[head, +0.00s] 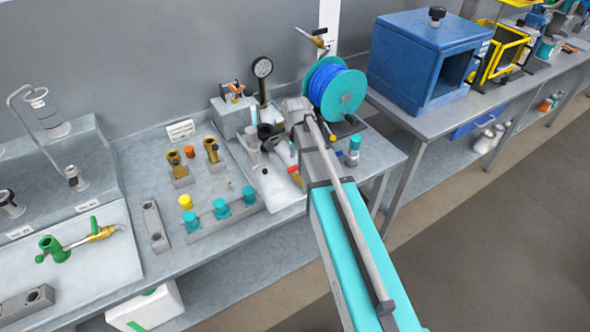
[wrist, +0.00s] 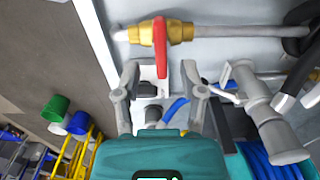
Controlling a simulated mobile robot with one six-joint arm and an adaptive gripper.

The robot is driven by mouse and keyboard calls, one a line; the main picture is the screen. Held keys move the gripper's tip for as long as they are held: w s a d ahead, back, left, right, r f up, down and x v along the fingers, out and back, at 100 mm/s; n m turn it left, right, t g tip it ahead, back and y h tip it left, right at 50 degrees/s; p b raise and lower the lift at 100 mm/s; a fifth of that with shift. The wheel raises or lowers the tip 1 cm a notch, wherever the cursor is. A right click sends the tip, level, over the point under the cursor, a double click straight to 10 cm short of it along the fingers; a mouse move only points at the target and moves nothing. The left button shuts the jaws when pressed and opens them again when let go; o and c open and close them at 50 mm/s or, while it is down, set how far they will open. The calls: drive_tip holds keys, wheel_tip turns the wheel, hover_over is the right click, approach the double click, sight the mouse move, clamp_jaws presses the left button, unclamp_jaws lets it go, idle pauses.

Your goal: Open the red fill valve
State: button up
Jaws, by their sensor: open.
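The red fill valve shows in the wrist view as a red lever handle (wrist: 160,47) on a brass body (wrist: 180,32), set in a grey pipe. The lever stands across the pipe and points down the picture. My gripper (wrist: 160,76) is open, with one finger on each side of the lever's lower end. No contact with the lever shows, and I cannot tell the depth between them. In the head view my gripper (head: 268,135) is over the bench, left of the blue cable spool. My arm hides part of that area, so the valve is not clear there.
The blue cable spool (head: 337,88) stands close to my wrist. A pressure gauge (head: 262,68) rises behind the gripper. A blue lever (wrist: 176,108) lies below the red one in the wrist view. Brass fittings (head: 175,163) and teal-capped parts (head: 221,207) stand on the left bench.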

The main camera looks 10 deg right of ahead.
sight(296, 166)
drive_tip(key=shift+f+b, duration=1.55)
drive_tip(key=shift+f, duration=0.25)
clamp_jaws()
